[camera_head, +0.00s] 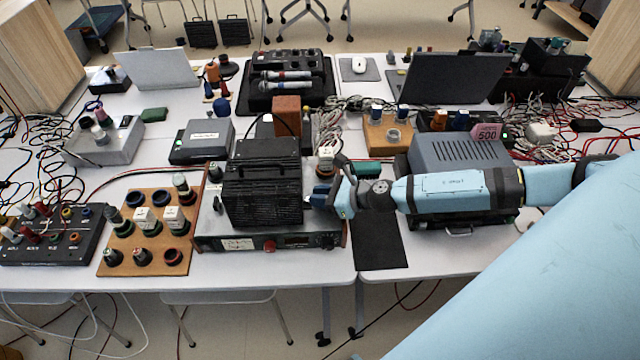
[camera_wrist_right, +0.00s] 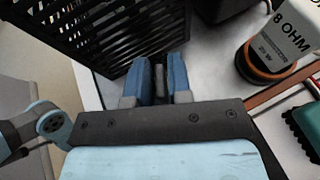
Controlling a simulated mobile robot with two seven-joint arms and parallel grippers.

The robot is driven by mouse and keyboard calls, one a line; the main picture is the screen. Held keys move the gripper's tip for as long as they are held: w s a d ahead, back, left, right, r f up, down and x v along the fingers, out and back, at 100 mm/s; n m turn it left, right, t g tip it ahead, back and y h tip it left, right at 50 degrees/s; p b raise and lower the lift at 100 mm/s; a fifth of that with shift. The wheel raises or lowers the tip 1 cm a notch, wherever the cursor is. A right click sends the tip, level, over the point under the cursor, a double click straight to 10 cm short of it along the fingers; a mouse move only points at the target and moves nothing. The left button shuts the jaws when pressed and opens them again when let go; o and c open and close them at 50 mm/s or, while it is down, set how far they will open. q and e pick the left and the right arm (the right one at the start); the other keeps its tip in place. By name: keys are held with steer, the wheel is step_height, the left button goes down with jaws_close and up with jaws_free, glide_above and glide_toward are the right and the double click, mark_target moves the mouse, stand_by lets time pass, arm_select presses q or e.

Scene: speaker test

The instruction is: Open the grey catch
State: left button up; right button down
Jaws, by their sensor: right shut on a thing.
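My right gripper (camera_head: 320,198) reaches in from the right to the right side of a black slatted box (camera_head: 262,185). In the right wrist view the blue fingers of the right gripper (camera_wrist_right: 158,80) are closed on a small grey piece, which looks like the grey catch (camera_wrist_right: 160,78). The slatted box (camera_wrist_right: 95,35) is just beyond and to the left of the fingertips there. In the head view the catch is hidden by the gripper. I cannot tell whether the catch has moved from its seat. My left gripper is not in view.
The box stands on a silver instrument (camera_head: 225,243) with a red knob. A white "8 OHM" block (camera_wrist_right: 288,35) and a green piece (camera_wrist_right: 305,130) are close at the right. A grey vented unit (camera_head: 425,153) stands behind my forearm. A black mat (camera_head: 377,245) is bare in front.

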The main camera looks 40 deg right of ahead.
steer(key=m+t+h+p, duration=0.1)
steer(key=m+h+p, duration=0.3)
steer(key=p, duration=0.1)
steer(key=m+t+h+p, duration=0.1)
steer(key=m+h+p, duration=0.1)
steer(key=h+p, duration=0.1)
steer(key=shift+a+r+t, duration=0.1)
steer(key=shift+r+t, duration=0.15)
steer(key=shift+t, duration=0.05)
steer(key=shift+f+m+h+p, duration=0.1)
steer(key=shift+m+h+p, duration=0.7)
steer(key=shift+m, duration=0.2)
steer(key=shift+m+h+p, duration=0.3)
steer(key=shift+m+h, duration=0.2)
steer(key=shift+h, duration=0.1)
steer(key=shift+f+m+h+p, duration=0.1)
steer(key=shift+m+h+p, duration=0.25)
steer(key=shift+h, duration=0.25)
steer(key=c, duration=1.2)
jaws_free()
steer(key=b+v, duration=0.1)
steer(key=v, duration=1.2)
steer(key=shift+s+r, duration=0.25)
steer(key=shift+s, duration=0.05)
steer(key=shift+a, duration=0.1)
